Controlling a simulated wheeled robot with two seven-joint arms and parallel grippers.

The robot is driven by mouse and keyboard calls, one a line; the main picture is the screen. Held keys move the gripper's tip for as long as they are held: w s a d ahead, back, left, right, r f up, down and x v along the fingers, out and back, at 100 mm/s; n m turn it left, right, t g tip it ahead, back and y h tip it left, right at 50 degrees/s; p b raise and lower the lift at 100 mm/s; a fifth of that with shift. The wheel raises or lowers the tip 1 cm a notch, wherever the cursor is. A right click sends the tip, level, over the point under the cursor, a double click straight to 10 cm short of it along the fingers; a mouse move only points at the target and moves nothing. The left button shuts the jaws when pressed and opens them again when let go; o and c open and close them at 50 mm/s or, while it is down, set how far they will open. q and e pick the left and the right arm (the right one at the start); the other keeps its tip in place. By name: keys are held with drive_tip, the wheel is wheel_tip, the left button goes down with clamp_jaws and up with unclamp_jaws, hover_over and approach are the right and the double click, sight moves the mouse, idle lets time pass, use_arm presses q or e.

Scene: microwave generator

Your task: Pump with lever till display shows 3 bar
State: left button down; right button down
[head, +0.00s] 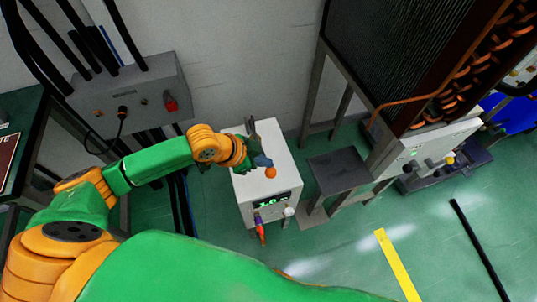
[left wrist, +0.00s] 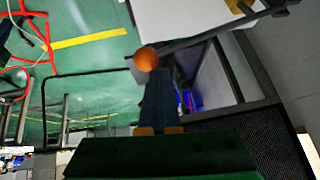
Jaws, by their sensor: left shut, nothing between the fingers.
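The white pump box (head: 284,186) stands on the green floor, with a dark display (head: 271,201) on its front. The display shows green digits too small to read surely. An orange ball knob (head: 271,172) shows above the box's front edge. In the left wrist view the knob (left wrist: 146,59) sits at the end of a dark lever bar (left wrist: 205,36). My left gripper (head: 262,161) is shut and empty, its fingertips right beside the knob. The closed fingers also show in the left wrist view (left wrist: 158,85). I cannot tell whether they touch the knob. My right gripper is not in view.
A grey wall box (head: 130,95) with cables is at the left. A metal frame with a dark shelf (head: 340,170) stands close on the right.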

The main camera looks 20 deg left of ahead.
use_arm(q)
wheel_tip(320, 180, down, 6)
drive_tip(key=s+d+b, duration=0.1)
drive_tip(key=s+b, duration=0.1)
drive_tip(key=shift+d+r, duration=0.15)
drive_tip(key=shift+d, duration=0.05)
idle(4.6)
drive_tip(key=shift+s, duration=0.1)
drive_tip(key=shift+w+a+r+p, duration=0.2)
drive_tip(key=shift+w+r+p, duration=0.1)
drive_tip(key=shift+r+p, duration=0.5)
drive_tip(key=shift+w+a+r+p, duration=0.25)
drive_tip(key=shift+r+p, duration=0.35)
drive_tip(key=shift+r, duration=0.35)
drive_tip(key=shift+w+a+r+p, duration=0.15)
drive_tip(key=shift+w+r+p, duration=0.2)
drive_tip(key=shift+r+p, duration=0.45)
wheel_tip(320, 180, up, 6)
drive_tip(key=w+a+p, duration=0.1)
drive_tip(key=w+p, duration=0.1)
drive_tip(key=p, duration=0.2)
drive_tip(key=shift+a+f, duration=0.25)
drive_tip(key=shift+w, duration=0.1)
